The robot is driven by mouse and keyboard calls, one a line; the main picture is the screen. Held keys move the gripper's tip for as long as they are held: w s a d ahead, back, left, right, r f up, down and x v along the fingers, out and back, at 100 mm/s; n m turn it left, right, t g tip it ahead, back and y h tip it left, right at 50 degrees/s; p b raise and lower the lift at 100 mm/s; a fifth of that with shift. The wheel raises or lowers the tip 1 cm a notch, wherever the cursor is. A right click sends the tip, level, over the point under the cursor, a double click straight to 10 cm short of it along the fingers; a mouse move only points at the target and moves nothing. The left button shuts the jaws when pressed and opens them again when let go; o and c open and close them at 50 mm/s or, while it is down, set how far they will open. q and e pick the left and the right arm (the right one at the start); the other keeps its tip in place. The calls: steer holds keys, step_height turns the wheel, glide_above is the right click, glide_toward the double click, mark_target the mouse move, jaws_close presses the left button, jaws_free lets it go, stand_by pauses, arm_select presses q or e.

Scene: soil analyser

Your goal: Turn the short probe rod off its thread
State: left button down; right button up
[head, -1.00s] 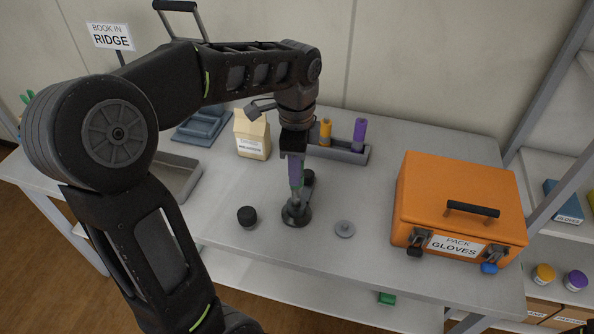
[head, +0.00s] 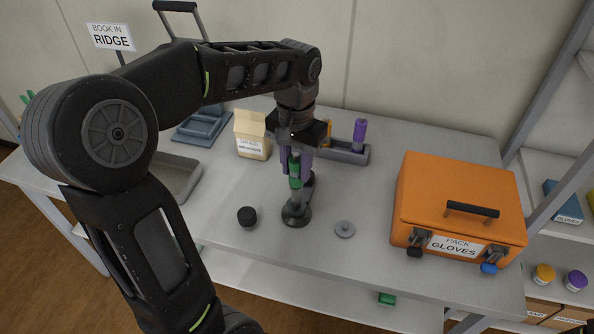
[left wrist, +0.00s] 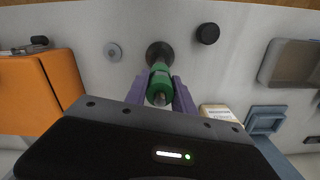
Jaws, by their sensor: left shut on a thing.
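The short probe rod, green (head: 295,170), stands upright above a dark round base (head: 296,216) on the table. In the left wrist view the green rod (left wrist: 160,84) lies between my purple fingers, with the dark base (left wrist: 159,52) beyond it. My left gripper (head: 299,160) comes down from above and is shut on the green rod. Whether the rod's thread is still engaged is hidden.
Close to the base are a black knob (head: 247,216) and a grey disc (head: 344,229). Behind stands a grey rack (head: 345,153) with a purple rod (head: 359,134) and a partly hidden orange one. A paper carton (head: 251,135) is behind left; an orange case (head: 460,205) stands right.

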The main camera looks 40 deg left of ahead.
mark_target(296, 154)
arm_select(q)
steer(key=shift+r+p, duration=0.5)
steer(key=shift+r, duration=0.1)
stand_by(0.3)
steer(key=shift+r+p, duration=2.3)
steer(key=shift+r, duration=0.6)
